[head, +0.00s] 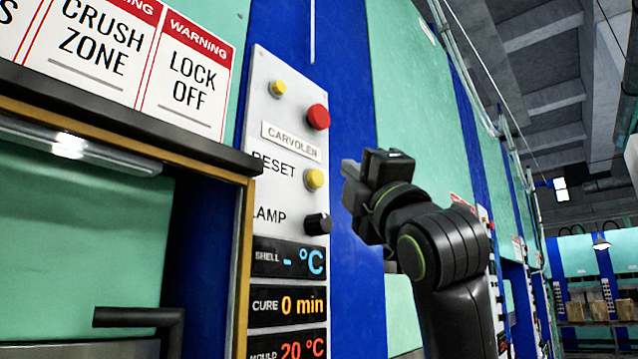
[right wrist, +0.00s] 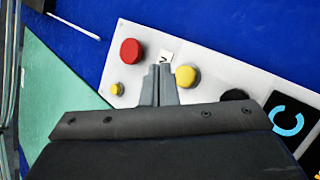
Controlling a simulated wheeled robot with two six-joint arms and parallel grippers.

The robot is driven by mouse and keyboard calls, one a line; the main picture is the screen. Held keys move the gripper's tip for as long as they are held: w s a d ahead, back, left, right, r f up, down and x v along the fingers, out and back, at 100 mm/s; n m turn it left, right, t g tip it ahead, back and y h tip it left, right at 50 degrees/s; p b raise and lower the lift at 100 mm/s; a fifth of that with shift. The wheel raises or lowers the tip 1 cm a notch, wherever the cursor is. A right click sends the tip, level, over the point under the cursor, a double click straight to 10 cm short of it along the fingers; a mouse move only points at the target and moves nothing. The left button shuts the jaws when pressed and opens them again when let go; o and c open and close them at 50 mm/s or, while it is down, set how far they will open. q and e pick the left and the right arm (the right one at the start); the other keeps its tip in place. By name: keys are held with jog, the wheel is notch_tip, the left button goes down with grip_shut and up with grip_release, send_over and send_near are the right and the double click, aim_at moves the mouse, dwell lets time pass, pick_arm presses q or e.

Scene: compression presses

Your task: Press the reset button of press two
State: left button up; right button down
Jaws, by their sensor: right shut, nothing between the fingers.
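The white control panel (head: 277,110) of the near press fills the middle of the head view, labelled "CARVOLEN"; no press number is readable. Its yellow reset button (head: 315,179) sits right of the word RESET. My right gripper (head: 350,170) is shut and empty, just right of the panel at about the button's height, apart from it in the head view. In the right wrist view my closed fingertips (right wrist: 160,72) overlap the panel beside the yellow reset button (right wrist: 186,76), covering part of the name label. Contact cannot be told. My left gripper is not in view.
A red button (head: 318,117) and a small yellow one (head: 278,88) sit above, and a black lamp knob (head: 317,224) below. Displays (head: 288,305) lie underneath. The press opening with a dark handle (head: 140,317) is at left. More presses recede to the right.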

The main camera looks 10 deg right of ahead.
jog(key=shift+s+d, duration=0.65)
jog(key=shift+s, duration=0.2)
